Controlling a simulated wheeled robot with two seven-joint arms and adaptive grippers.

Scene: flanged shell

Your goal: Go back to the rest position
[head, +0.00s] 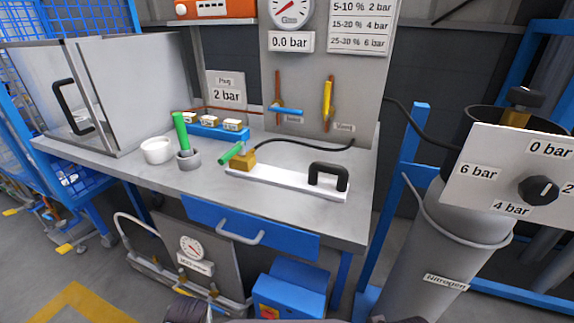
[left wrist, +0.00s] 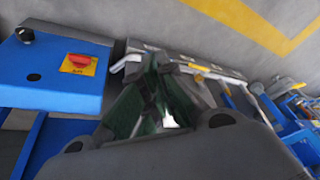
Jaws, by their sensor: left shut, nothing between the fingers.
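My left gripper (left wrist: 158,97) shows in the left wrist view with its dark green fingers together and nothing held. It hangs low over the floor, near a blue unit with a red knob. In the head view only a dark part of my own body shows at the bottom edge, and no gripper fingers can be made out there. My right gripper is in neither view.
A grey workbench (head: 340,225) carries a glass-fronted box (head: 110,95), a white bowl (head: 157,150) and a white plate with a black handle (head: 328,176). A nitrogen cylinder (head: 430,250) stands right. A blue unit (head: 290,288) is below the bench.

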